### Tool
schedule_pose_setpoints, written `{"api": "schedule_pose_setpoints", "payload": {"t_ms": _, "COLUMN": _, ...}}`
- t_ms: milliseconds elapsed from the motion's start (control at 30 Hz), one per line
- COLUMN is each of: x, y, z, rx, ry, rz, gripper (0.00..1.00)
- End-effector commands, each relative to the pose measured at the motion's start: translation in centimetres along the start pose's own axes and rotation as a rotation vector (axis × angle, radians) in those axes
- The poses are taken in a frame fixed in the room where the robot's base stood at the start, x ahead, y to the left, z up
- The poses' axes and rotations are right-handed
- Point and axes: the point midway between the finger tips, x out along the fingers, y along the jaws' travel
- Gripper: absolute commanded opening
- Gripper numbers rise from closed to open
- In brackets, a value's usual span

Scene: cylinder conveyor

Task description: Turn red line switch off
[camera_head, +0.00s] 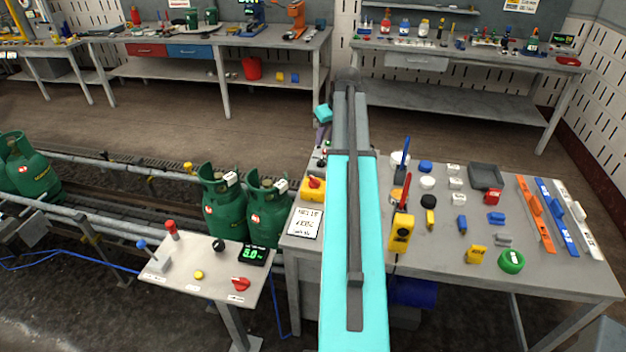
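A control panel (212,291) on a post stands at the lower left. It carries a red rotary switch (240,284), a red-topped lever (171,230), a blue-topped lever (147,246), a yellow button (198,275), a black knob (218,245) and a green digital display (252,255). A yellow box with a red rotary knob (314,183) sits on the left edge of the right table. The labels are too small to read, so I cannot tell which is the red line switch.
Green gas cylinders (223,206) stand on the conveyor (120,214) behind the panel.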

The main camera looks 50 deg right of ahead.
Motion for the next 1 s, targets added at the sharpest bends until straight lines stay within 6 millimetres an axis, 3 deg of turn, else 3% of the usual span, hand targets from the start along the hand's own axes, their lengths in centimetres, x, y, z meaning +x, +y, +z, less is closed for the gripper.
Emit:
{"api": "schedule_pose_setpoints", "payload": {"t_ms": 433, "x": 3.8, "y": -0.7, "z": 1.2, "rx": -0.008, "ry": 0.0, "rz": -0.004, "gripper": 0.3}}
{"api": "schedule_pose_setpoints", "payload": {"t_ms": 700, "x": 7.5, "y": -0.7, "z": 2.7, "rx": -0.009, "ry": 0.0, "rz": -0.004, "gripper": 0.3}}
{"api": "schedule_pose_setpoints", "payload": {"t_ms": 1000, "x": 8.5, "y": -0.8, "z": 3.1, "rx": -0.01, "ry": 0.0, "rz": -0.004, "gripper": 0.3}}
